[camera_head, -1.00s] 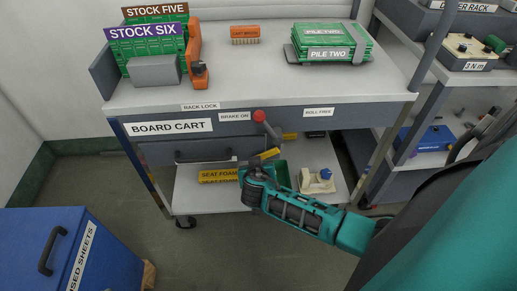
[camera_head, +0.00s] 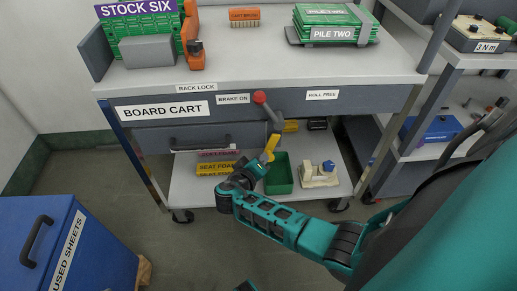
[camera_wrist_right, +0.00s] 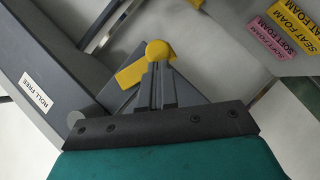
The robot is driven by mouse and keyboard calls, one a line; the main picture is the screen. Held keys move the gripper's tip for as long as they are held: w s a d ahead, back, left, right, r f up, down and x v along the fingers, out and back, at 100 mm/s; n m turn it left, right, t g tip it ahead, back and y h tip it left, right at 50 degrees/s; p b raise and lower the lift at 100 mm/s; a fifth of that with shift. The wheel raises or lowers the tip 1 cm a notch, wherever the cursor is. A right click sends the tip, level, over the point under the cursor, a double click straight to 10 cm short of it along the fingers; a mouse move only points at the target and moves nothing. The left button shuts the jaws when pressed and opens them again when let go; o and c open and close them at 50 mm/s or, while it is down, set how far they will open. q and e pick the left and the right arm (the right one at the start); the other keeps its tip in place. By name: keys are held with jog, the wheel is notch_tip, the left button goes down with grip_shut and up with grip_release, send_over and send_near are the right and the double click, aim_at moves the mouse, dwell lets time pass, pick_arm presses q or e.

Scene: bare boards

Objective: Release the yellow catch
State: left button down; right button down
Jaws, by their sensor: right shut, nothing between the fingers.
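The yellow catch (camera_head: 270,147) shows under the front edge of the board cart, just below the brake lever (camera_head: 268,112) with its red knob. It stands steeply, leaning a little to the right. My right gripper (camera_head: 262,161) is at its lower end, with its fingers shut and nothing between them. In the right wrist view, the closed fingers (camera_wrist_right: 156,70) point at the catch's rounded yellow end (camera_wrist_right: 160,50) and overlap it; a flat yellow arm (camera_wrist_right: 130,74) runs off to the left. Whether they touch I cannot tell. My left gripper is not in view.
The board cart's top (camera_head: 240,63) holds green board stacks and an orange rack part. Its lower shelf (camera_head: 190,192) has yellow foam blocks, a green bin (camera_head: 280,176) and a cream part. A blue box (camera_head: 70,245) stands at lower left, a side rack (camera_head: 455,45) at right.

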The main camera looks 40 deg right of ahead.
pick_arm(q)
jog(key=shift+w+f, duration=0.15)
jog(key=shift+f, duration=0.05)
pick_arm(e)
jog(key=shift+d+f+n+h, duration=0.15)
jog(key=shift+n+h, duration=0.25)
jog(key=shift+h, duration=0.1)
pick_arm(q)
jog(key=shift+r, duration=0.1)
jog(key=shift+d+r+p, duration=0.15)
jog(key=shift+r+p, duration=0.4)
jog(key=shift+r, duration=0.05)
pick_arm(e)
jog(key=shift+r, duration=0.8)
